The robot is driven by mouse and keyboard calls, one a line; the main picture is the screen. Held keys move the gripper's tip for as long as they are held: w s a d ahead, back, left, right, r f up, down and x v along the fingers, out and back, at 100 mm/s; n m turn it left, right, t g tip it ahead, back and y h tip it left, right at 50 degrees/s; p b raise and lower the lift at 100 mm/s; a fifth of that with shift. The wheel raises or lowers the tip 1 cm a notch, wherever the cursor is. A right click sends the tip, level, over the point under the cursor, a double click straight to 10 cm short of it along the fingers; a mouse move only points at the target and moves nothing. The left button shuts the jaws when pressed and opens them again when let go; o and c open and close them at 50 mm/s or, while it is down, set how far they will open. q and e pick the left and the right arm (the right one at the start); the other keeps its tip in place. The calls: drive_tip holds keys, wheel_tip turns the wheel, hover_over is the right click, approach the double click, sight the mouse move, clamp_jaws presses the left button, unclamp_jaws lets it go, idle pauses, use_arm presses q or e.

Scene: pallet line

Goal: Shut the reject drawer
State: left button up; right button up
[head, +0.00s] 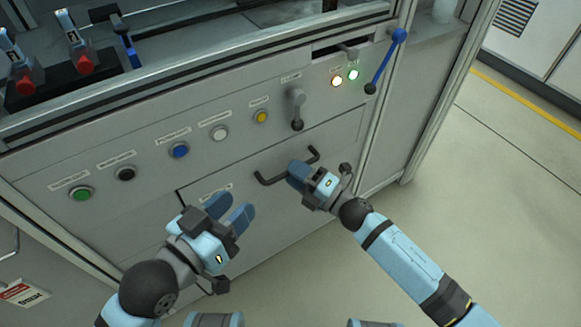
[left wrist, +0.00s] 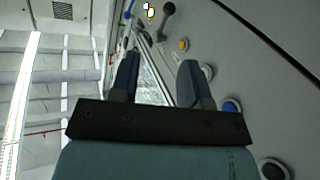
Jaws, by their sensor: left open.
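The reject drawer (head: 262,215) is the wide grey front low in the console in the head view. A dark seam runs along its top and left edges; I cannot tell surely whether it stands slightly out. Its black bar handle (head: 268,180) is partly hidden behind my right gripper (head: 298,171). The right fingertips overlap the middle of the handle, but their grip is not clear. My left gripper (head: 230,209) is open and empty, in front of the drawer's left part. Its two fingers also show apart in the left wrist view (left wrist: 160,66).
Above the drawer is a row of buttons, including green (head: 81,193), blue (head: 179,150) and yellow (head: 261,116). A blue lever (head: 385,62) is at the upper right. The floor (head: 480,200) at right is clear.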

use_arm(q)
wheel_tip(320, 180, up, 4)
drive_tip(key=shift+a+f+n+t+p, duration=0.15)
drive_tip(key=shift+n+t+p, duration=0.15)
drive_tip(key=shift+t+p, duration=0.7)
use_arm(e)
drive_tip(key=v, duration=1.2)
use_arm(q)
drive_tip(key=shift+s+f, duration=0.1)
drive_tip(key=shift+f, duration=0.05)
use_arm(e)
drive_tip(key=shift+d+r, duration=0.1)
